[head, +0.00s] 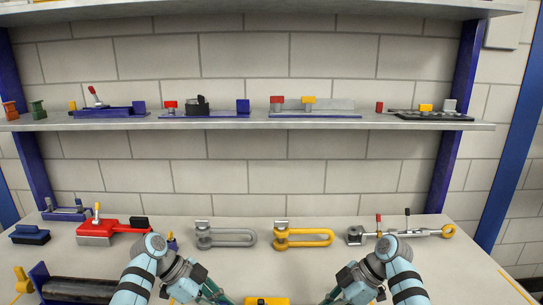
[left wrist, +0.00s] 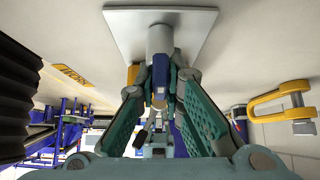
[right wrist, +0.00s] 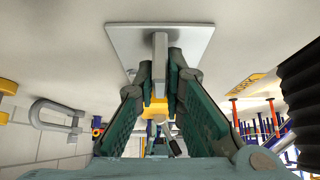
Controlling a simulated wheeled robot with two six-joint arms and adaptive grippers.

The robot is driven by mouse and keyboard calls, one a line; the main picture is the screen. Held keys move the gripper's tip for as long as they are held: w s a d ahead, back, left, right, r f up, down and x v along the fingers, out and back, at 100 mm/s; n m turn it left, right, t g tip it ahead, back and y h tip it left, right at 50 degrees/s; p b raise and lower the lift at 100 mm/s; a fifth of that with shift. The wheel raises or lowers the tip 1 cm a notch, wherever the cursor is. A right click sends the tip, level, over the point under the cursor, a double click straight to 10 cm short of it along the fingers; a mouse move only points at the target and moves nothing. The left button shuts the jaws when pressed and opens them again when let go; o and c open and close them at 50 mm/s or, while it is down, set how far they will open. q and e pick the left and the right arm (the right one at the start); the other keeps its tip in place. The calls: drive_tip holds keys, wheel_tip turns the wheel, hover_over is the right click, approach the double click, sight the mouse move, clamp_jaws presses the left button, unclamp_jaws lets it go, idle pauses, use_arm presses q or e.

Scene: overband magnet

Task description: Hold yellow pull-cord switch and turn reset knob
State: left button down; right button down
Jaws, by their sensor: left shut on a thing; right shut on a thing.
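In the right wrist view my right gripper (right wrist: 158,96) is shut on a yellow block (right wrist: 157,107), which I take to be the pull-cord switch, beside a grey post on a square grey plate (right wrist: 120,42). In the left wrist view my left gripper (left wrist: 160,88) is shut on a small dark blue part (left wrist: 159,74), next to a round grey post on a square plate (left wrist: 195,22). I cannot tell whether this part is the reset knob. In the head view a yellow block (head: 267,301) shows at the bottom edge between my arms; both fingertip pairs are cut off there.
Behind stand a grey shackle (head: 224,236), a yellow shackle (head: 303,237), a red-and-grey device (head: 112,230) and a long rod with levers (head: 402,233). A black roller (head: 80,290) lies at the left. The shelf (head: 240,125) above carries several small devices.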

idle(0.3)
use_arm(q)
drive_tip(key=c, duration=1.6)
unclamp_jaws()
drive_tip(key=shift+c, duration=0.2)
drive_tip(key=v, duration=1.2)
drive_tip(key=shift+c, duration=0.4)
drive_tip(key=x, duration=1.1)
drive_tip(key=shift+a+f, duration=0.3)
drive_tip(key=shift+f, duration=0.1)
